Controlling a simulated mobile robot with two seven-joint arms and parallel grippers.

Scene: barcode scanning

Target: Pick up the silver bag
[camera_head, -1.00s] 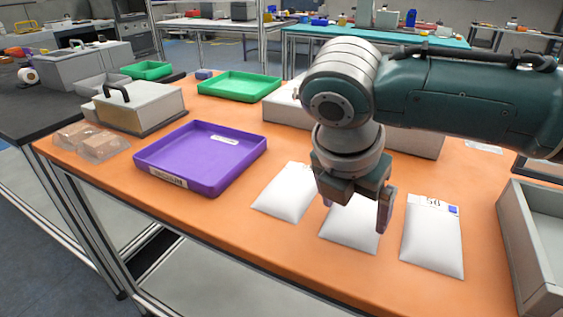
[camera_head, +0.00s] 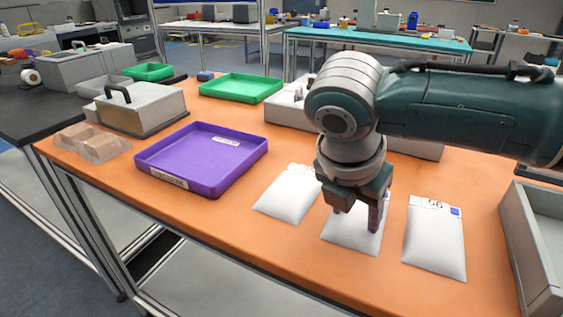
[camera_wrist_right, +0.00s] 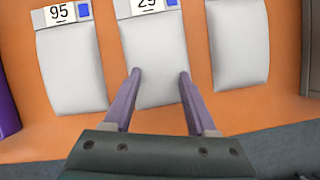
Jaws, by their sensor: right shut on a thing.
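Three pale silver-white bags lie in a row on the orange table. The middle bag (camera_head: 348,239) is under my right gripper (camera_head: 358,216), whose fingers point down. In the right wrist view, the fingers of my right gripper (camera_wrist_right: 160,76) are on either side of the middle bag (camera_wrist_right: 157,52), shut on it near its middle. Its label reads 29 there. The bag still rests on the table. The left bag (camera_head: 288,201) lies beside the purple tray. My left gripper is out of view.
A purple tray (camera_head: 166,185) stands left of the bags. A green tray (camera_head: 240,96), a toolbox-like case with a black handle (camera_head: 135,115) and clear packages (camera_head: 92,146) are farther back and left. A grey bin (camera_head: 525,255) stands at the right edge. A pale box (camera_head: 285,111) is behind my arm.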

